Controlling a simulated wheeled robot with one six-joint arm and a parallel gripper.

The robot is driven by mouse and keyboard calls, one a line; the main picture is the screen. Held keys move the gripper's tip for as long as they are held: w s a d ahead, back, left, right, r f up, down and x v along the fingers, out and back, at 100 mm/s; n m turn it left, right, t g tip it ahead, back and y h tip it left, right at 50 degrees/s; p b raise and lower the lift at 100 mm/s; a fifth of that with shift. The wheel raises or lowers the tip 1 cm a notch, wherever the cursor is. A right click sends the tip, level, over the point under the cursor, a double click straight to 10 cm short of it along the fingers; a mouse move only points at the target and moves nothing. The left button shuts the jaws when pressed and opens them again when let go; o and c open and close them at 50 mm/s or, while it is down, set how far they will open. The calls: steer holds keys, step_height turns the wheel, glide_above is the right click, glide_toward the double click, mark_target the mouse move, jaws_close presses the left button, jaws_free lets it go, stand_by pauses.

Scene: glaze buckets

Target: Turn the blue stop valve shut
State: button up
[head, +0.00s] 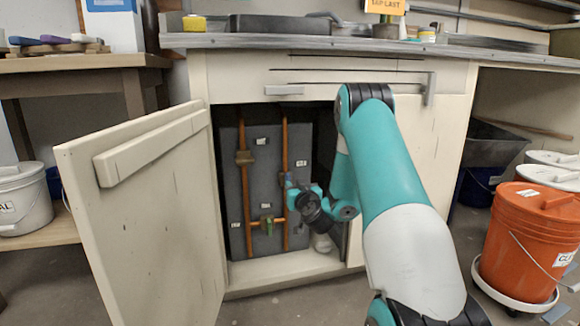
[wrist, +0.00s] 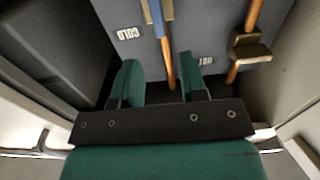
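The blue stop valve's lever (wrist: 157,16) lies along a copper pipe (wrist: 168,66) at the top of the wrist view, next to a label reading COLD (wrist: 128,33). In the head view a small bit of blue (head: 288,180) shows on the right copper pipe, mostly hidden by my wrist. My gripper (wrist: 162,86) is open and empty, with one green finger on each side of the pipe's line in the picture. The lever lies beyond the fingertips. I cannot tell whether the fingers touch anything. In the head view my gripper (head: 290,192) is inside the cabinet, and its fingers are hard to make out.
Another pipe carries a brass-coloured fitting (wrist: 238,50) in the wrist view. In the head view a green-handled valve (head: 267,223) sits low on the cross pipe. The open cabinet door (head: 150,220) stands left. An orange bucket (head: 528,240) stands at right.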

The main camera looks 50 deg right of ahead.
mark_target(289, 178)
steer(key=shift+p+x, duration=1.45)
steer(key=shift+x, duration=2.1)
steer(key=shift+c, duration=0.2)
jaws_close()
